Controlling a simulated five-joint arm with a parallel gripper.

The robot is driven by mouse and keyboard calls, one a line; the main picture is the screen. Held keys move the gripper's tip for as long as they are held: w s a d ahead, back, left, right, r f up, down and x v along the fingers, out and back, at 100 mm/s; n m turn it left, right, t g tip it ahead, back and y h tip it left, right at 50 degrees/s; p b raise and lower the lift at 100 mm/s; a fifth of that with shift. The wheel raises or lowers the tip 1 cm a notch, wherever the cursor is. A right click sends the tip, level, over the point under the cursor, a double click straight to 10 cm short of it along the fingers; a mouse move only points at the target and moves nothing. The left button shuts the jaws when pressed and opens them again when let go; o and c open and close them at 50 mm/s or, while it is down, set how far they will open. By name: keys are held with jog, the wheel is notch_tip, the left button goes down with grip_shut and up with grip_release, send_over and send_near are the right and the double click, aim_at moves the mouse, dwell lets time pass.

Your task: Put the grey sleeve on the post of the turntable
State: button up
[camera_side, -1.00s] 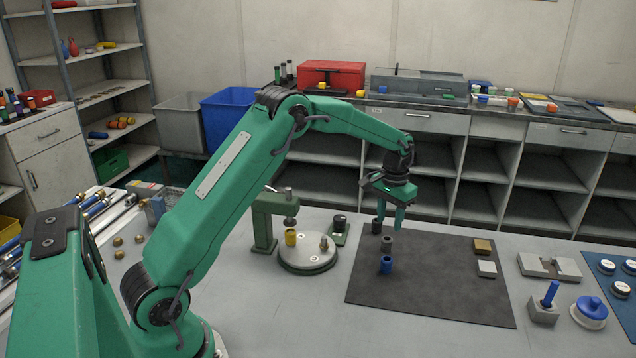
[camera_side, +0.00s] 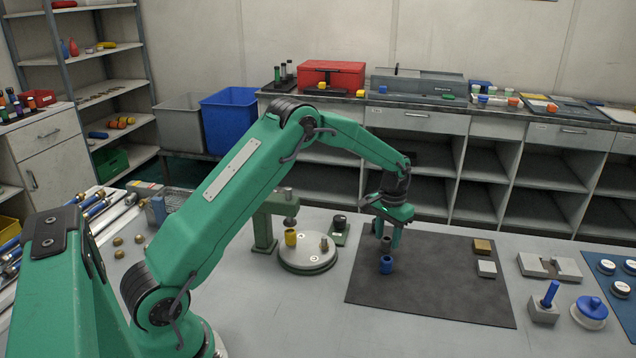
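The grey sleeve (camera_side: 387,244) stands upright on the dark mat, just behind a blue sleeve (camera_side: 386,266). My gripper (camera_side: 388,240) points down over the grey sleeve. Its green fingers stand apart, one on each side of the sleeve's upper part. I cannot tell whether they touch it. The turntable (camera_side: 308,263) is a pale round plate left of the mat. A short grey-brown post (camera_side: 324,243) stands on its right side and a yellow sleeve (camera_side: 291,238) on its left.
A green press-like stand (camera_side: 263,225) rises behind the turntable. A small green block with a dark knob (camera_side: 340,230) stands behind right. Brass and pale square blocks (camera_side: 483,246) lie on the mat (camera_side: 430,290).

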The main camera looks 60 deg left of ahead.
jog(key=c, duration=0.7)
jog(key=shift+r, duration=0.65)
jog(key=shift+r, duration=0.7)
jog(key=shift+r, duration=0.55)
jog(key=shift+a+r, duration=0.1)
jog(key=s+a+r, duration=0.2)
jog(key=s+r, duration=0.1)
jog(key=s, duration=0.2)
jog(key=s+a+r, duration=0.2)
jog(key=s+r, duration=0.1)
jog(key=s, duration=0.2)
jog(key=s+a+r, duration=0.2)
jog(key=s+r, duration=0.1)
jog(key=s, duration=0.2)
jog(key=shift+s, duration=0.35)
